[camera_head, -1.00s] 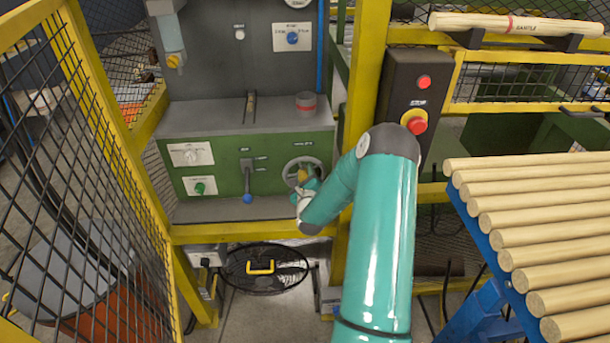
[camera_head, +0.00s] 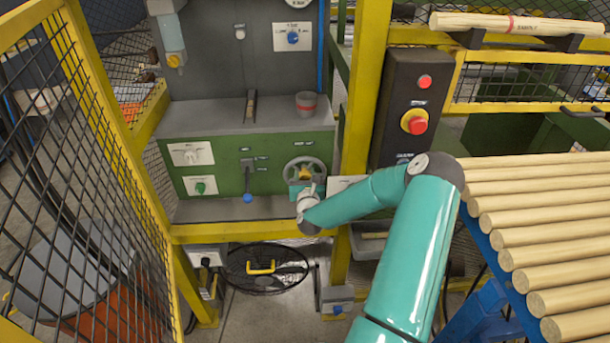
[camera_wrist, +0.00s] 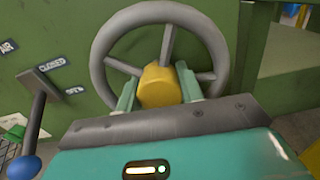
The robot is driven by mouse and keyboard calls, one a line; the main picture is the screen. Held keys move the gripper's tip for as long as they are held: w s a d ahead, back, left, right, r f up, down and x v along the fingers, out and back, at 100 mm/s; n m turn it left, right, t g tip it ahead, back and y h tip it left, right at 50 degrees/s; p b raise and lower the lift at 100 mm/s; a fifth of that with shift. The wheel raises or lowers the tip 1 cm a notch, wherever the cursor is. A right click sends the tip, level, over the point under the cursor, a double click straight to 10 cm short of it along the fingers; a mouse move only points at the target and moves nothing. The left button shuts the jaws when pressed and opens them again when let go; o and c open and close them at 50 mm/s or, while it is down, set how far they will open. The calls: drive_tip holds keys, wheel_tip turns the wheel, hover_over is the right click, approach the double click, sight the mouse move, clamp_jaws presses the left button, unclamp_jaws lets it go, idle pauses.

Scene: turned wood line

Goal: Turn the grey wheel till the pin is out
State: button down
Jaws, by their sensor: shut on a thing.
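The grey wheel (camera_head: 320,163) is on the green front panel of the machine, at its right end. It also shows large in the wrist view (camera_wrist: 219,55), with spokes and a yellow block (camera_wrist: 160,86) at its hub. My gripper (camera_head: 305,180) is at the wheel's lower middle. In the wrist view its two teal fingers (camera_wrist: 158,88) are shut on the yellow block, one on each side. The rim is clear of the fingers. I cannot make out the pin in either view.
A blue-knobbed lever (camera_head: 247,185) stands left of the wheel and shows close by in the wrist view (camera_wrist: 38,115). A box with a red stop button (camera_head: 415,122) is to the right. Yellow posts and mesh flank the machine. Wooden rods (camera_head: 540,230) lie at right.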

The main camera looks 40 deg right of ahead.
drive_tip(key=shift+a+r+m, duration=0.1)
drive_tip(key=shift+m, duration=0.2)
drive_tip(key=c, duration=0.9)
unclamp_jaws()
drive_tip(key=shift+s, duration=0.1)
drive_tip(key=v, duration=1.3)
drive_tip(key=shift+s+a, duration=0.2)
drive_tip(key=shift+a, duration=0.05)
